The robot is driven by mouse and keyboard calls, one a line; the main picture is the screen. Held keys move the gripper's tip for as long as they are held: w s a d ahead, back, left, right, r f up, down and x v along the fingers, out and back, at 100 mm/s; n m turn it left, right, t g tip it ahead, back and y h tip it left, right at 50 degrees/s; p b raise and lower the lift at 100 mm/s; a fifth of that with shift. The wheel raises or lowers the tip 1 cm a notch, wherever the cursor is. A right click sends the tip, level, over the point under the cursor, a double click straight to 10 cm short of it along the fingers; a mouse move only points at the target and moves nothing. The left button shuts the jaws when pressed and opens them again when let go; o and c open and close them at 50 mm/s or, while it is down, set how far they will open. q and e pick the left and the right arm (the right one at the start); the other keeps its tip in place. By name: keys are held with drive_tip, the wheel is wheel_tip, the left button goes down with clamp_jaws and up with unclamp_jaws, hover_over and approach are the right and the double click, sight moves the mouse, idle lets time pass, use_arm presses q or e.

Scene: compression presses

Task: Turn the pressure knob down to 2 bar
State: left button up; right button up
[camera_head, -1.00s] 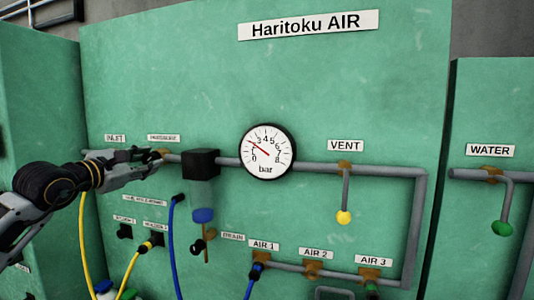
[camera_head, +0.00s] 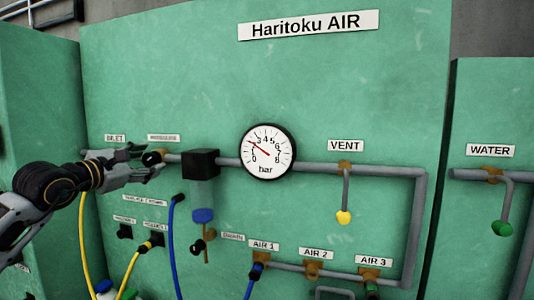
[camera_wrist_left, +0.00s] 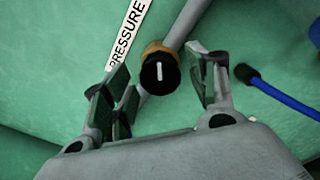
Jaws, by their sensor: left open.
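The pressure knob is a black round knob with a white line on an orange-brown fitting; it shows in the head view (camera_head: 151,158) and in the left wrist view (camera_wrist_left: 160,75). The gauge (camera_head: 267,152) is a white dial marked in bar, with its red needle pointing up and left, near 2, just below the 3. My left gripper (camera_head: 150,163) is open at the left of the knob. In the left wrist view my gripper (camera_wrist_left: 165,98) has its fingers spread on both sides of the knob, with gaps between. My right gripper is not in view.
A grey pipe (camera_head: 320,170) runs right from a black block (camera_head: 201,163) past the gauge. A yellow-tipped vent lever (camera_head: 344,216) hangs at the right. Blue (camera_head: 172,240) and yellow (camera_head: 83,240) hoses hang below my arm.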

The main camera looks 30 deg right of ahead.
use_arm(q)
drive_tip(key=shift+b+v, duration=1)
drive_tip(key=shift+v, duration=0.15)
drive_tip(key=shift+b+v, duration=0.4)
drive_tip(key=shift+v, duration=0.4)
drive_tip(key=shift+b+v, duration=1.1)
drive_tip(key=shift+v, duration=0.5)
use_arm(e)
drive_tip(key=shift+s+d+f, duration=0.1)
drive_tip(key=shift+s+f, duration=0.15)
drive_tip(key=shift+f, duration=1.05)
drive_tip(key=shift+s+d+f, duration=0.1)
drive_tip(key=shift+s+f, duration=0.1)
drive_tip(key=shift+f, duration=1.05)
use_arm(q)
drive_tip(key=shift+s+a, duration=0.1)
drive_tip(key=shift+a, duration=0.05)
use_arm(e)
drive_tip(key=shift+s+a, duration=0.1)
use_arm(q)
drive_tip(key=v, duration=0.7)
drive_tip(key=shift+s+a, duration=0.15)
drive_tip(key=shift+s, duration=0.05)
drive_tip(key=shift+r, duration=0.15)
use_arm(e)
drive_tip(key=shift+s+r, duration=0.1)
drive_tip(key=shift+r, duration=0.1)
